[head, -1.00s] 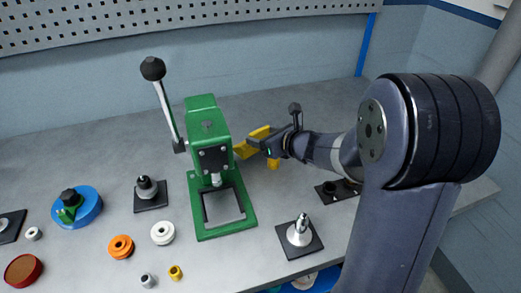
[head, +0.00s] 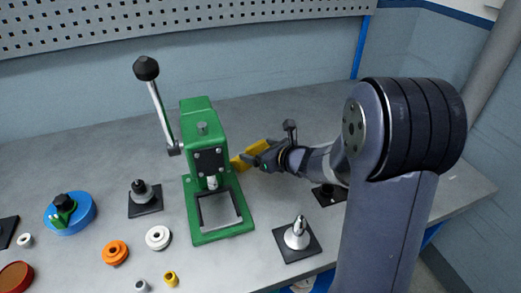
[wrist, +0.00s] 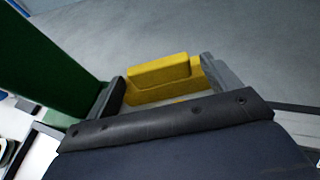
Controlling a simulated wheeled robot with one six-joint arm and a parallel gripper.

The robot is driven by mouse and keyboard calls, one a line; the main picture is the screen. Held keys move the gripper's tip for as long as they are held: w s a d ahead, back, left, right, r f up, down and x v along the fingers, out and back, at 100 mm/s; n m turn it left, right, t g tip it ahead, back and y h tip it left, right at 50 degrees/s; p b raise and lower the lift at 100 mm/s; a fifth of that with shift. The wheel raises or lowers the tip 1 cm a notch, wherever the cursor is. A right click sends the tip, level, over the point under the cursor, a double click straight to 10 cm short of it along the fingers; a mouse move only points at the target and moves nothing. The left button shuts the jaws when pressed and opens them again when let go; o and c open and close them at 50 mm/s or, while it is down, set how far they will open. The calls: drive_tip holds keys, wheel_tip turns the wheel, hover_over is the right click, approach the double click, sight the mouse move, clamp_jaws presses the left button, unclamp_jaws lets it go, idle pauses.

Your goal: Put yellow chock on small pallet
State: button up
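The yellow chock (head: 250,155) is on the grey workbench just right of and behind the green press, partly hidden by my gripper. In the wrist view the stepped yellow chock (wrist: 160,75) lies between my two fingers. My gripper (head: 262,157) is low at the chock, reaching in from the right. In the wrist view its fingers (wrist: 162,88) flank the chock's two ends with little or no gap. I cannot tell whether they press on it. I cannot make out a small pallet in either view.
The green press (head: 208,160) stands close left of my gripper. A black plate with a silver cone (head: 297,235) is in front, and a dark plate (head: 330,194) lies under my arm. Small pulleys and a blue disc (head: 75,213) are at left. The bench behind is clear.

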drive_tip(key=shift+r, duration=0.2)
drive_tip(key=v, duration=1.1)
drive_tip(key=shift+p, duration=0.4)
drive_tip(key=shift+o, duration=0.4)
drive_tip(key=shift+s+d+r, duration=0.1)
drive_tip(key=shift+s+d, duration=0.05)
drive_tip(key=shift+s, duration=0.1)
drive_tip(key=x, duration=0.2)
drive_tip(key=p+x, duration=0.1)
drive_tip(key=x, duration=0.2)
drive_tip(key=p+x, duration=0.1)
drive_tip(key=x, duration=0.2)
drive_tip(key=shift+a+r, duration=0.25)
drive_tip(key=shift+w+r+p+x, duration=0.1)
drive_tip(key=shift+p+x, duration=0.35)
drive_tip(key=shift+x, duration=1)
drive_tip(key=shift+w+r+p+x, duration=0.15)
drive_tip(key=shift+p+x, duration=0.25)
drive_tip(key=shift+x, duration=1.05)
drive_tip(key=shift+s+d, duration=0.1)
drive_tip(key=shift+d, duration=0.05)
drive_tip(key=shift+c, duration=0.4)
drive_tip(key=c, duration=1.2)
